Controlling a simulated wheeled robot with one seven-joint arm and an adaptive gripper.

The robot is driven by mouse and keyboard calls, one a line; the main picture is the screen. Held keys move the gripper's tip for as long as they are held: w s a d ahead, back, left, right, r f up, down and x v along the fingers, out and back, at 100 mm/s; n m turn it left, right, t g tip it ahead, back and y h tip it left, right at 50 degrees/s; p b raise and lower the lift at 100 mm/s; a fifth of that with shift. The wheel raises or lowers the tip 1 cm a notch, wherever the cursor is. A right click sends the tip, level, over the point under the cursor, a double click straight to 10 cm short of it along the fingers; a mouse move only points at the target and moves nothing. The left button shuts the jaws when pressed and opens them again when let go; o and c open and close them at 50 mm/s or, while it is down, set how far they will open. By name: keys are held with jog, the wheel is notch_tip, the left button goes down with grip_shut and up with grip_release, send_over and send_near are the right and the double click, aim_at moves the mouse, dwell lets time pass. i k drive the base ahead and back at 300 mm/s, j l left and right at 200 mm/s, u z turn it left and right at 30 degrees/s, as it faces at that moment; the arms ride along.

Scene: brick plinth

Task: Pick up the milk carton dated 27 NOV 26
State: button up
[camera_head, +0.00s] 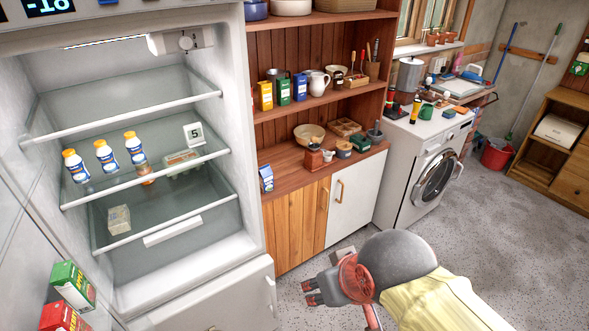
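A small blue and white carton (266,178) stands upright at the left front end of the wooden counter, just right of the open fridge; I cannot read a date on it. Several blue-and-white containers with yellow caps, including one white bottle (106,155), stand on a fridge shelf; their printing is too small to read. My gripper (318,286) is at the bottom centre, in front of the cupboard doors and below the counter, apart from the carton. It points left, and nothing shows in it. Its finger spacing is unclear from this angle.
The open fridge (160,90) also holds an egg box (182,162) and a small tub (119,219). Juice cartons (70,285) stand at lower left. Bowls and a grinder (313,157) crowd the counter (285,158).

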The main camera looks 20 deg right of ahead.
aim_at(265, 172)
jog(key=i+l, duration=0.25)
jog(key=i, duration=0.3)
jog(key=i+l, duration=0.1)
jog(key=i, duration=0.35)
jog(key=i+l, duration=0.15)
jog(key=i, duration=0.25)
jog(key=i+j+u, duration=0.05)
